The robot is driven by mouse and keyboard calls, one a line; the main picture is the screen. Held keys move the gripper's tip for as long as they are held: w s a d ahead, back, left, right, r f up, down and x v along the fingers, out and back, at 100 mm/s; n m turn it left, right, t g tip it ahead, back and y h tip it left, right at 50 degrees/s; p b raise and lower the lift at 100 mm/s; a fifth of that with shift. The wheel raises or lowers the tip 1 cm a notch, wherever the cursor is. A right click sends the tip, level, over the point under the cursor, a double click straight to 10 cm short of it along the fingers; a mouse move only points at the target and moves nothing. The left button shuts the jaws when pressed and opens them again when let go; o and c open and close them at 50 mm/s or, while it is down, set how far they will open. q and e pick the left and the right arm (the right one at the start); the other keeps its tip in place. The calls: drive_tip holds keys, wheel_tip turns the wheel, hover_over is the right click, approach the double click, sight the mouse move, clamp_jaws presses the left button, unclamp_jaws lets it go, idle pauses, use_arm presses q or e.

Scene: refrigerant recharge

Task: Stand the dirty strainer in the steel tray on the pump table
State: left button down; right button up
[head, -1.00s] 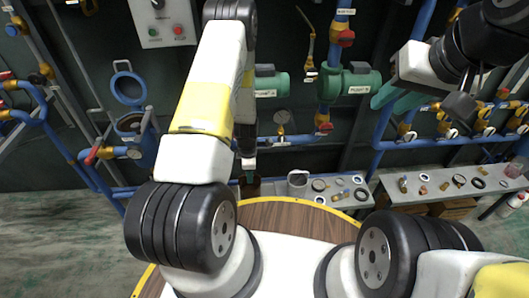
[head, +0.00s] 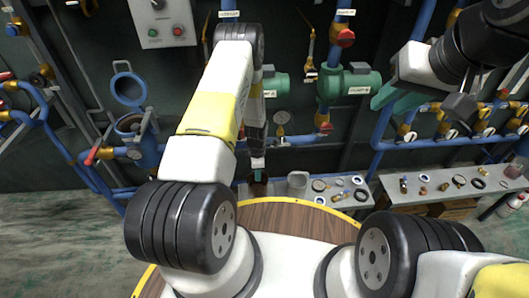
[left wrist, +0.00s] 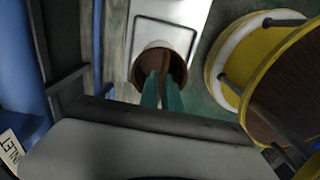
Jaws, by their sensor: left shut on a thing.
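The dirty strainer is a rusty brown, open-topped cylinder (left wrist: 186,68). It is in the teal fingers of my left gripper (left wrist: 162,92), which reach into its mouth. In the head view the strainer (head: 258,188) hangs below my left gripper (head: 258,174), at the left end of the pump table (head: 328,198). In the left wrist view the steel tray (left wrist: 190,22) is a pale panel with a dark rim line. The strainer overlaps the tray's near part there; I cannot tell whether they touch. My right gripper (head: 397,100) is raised at the upper right, teal fingers apart and empty.
A grey cup (head: 298,181) and several rings and small fittings lie on the pump table, right of the strainer. A second bench (head: 450,186) with small parts stands further right. Blue pipes and green pumps (head: 360,85) are behind. A round, yellow-edged wooden top (head: 290,214) is in front.

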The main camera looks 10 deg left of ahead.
use_arm(q)
drive_tip(key=c, duration=1.6)
unclamp_jaws()
drive_tip(key=shift+o, duration=0.2)
drive_tip(key=s+d+r+m+t+h, duration=0.15)
drive_tip(key=r+m, duration=0.35)
drive_tip(key=r, duration=1.5)
drive_tip(key=s+r+m+t, duration=0.2)
drive_tip(key=s+r+m, duration=0.15)
drive_tip(key=r, duration=1.75)
drive_tip(key=s+r+m+t, duration=0.3)
drive_tip(key=s+r+m, duration=1)
drive_tip(key=s, duration=0.6)
drive_tip(key=shift+s+d+r+h, duration=0.15)
drive_tip(key=shift+d+r+h, duration=0.2)
drive_tip(key=shift+r, duration=0.5)
